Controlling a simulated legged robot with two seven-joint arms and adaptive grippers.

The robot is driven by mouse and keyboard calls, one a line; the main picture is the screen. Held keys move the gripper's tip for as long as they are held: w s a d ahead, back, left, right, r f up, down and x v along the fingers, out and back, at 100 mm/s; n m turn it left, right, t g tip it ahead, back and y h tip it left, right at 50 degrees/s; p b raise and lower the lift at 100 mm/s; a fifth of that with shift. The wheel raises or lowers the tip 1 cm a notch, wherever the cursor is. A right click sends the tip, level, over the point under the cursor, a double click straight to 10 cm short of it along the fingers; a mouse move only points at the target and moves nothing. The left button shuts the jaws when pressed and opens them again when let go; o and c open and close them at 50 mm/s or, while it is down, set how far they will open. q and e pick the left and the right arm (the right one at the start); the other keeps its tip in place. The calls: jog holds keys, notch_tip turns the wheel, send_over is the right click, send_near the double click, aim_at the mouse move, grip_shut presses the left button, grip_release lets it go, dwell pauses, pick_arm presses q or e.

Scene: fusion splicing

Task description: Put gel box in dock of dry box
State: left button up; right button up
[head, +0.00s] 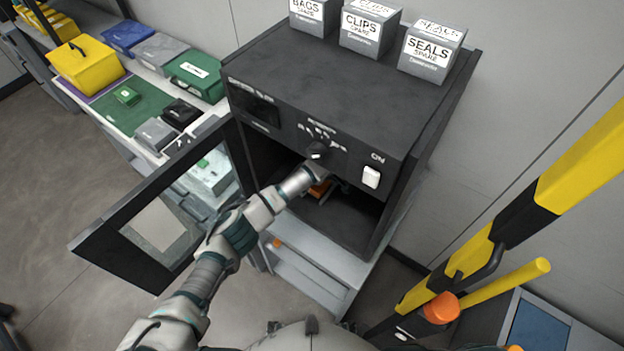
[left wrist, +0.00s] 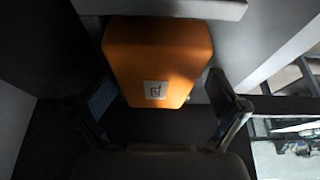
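The dry box (head: 330,85) is a black cabinet with its glazed door (head: 165,215) swung open to the left. My left arm reaches into its opening. The orange gel box (head: 320,188) shows partly inside, behind my wrist. In the left wrist view the gel box (left wrist: 158,60) carries a small white label and sits against a light grey part (left wrist: 160,8), which may be the dock; whether it is fully seated I cannot tell. My left gripper (left wrist: 160,88) is open, its fingers on either side of the gel box with visible gaps. My right gripper is not in view.
Spare boxes (head: 370,28) stand on top of the dry box. A knob (head: 317,150) and white switch (head: 371,177) are above the opening. A bench at left holds a yellow case (head: 85,65) and several bins. A yellow-black post (head: 520,210) stands at right.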

pick_arm(q)
jog(key=shift+s+f, duration=0.2)
jog(key=shift+f, duration=0.1)
jog(key=v, duration=0.7)
jog(key=shift+w+r, duration=0.2)
jog(key=shift+w, duration=0.1)
jog(key=shift+d+r, duration=0.1)
jog(key=shift+r, duration=0.15)
